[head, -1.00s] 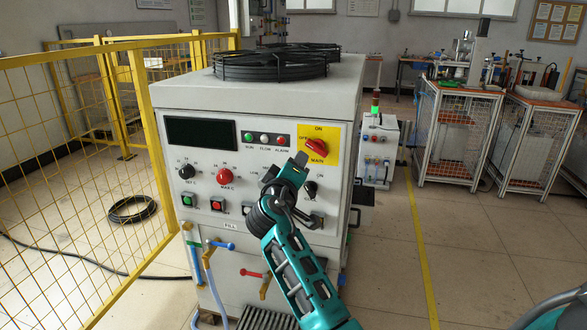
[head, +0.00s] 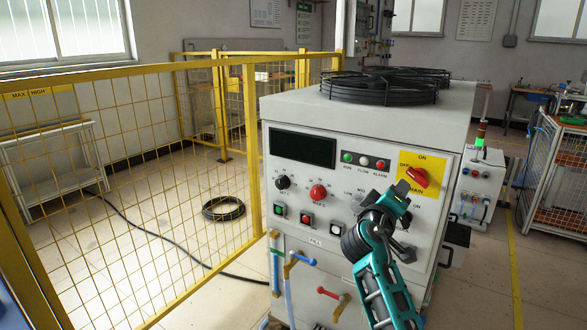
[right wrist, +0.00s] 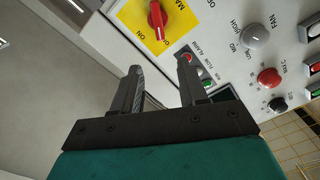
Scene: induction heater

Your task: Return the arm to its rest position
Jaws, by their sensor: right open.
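The heater cabinet (head: 290,108) stands in front of me with its control panel facing me. My right gripper (head: 399,192) is in front of the panel's right part, just below and left of the red main switch (head: 418,178) on its yellow plate. In the right wrist view the right gripper (right wrist: 159,64) is open, with nothing between its two fingers. The main switch (right wrist: 156,20) shows beyond the fingertips, apart from them. The arm hides some panel controls in the head view. My left gripper is not in view.
A yellow mesh fence (head: 150,190) runs along the left side. A coiled black hose (head: 223,208) lies on the floor behind it. Blue-handled and red-handled valves (head: 328,292) stick out low on the cabinet. A smaller white unit (head: 479,190) stands at the right.

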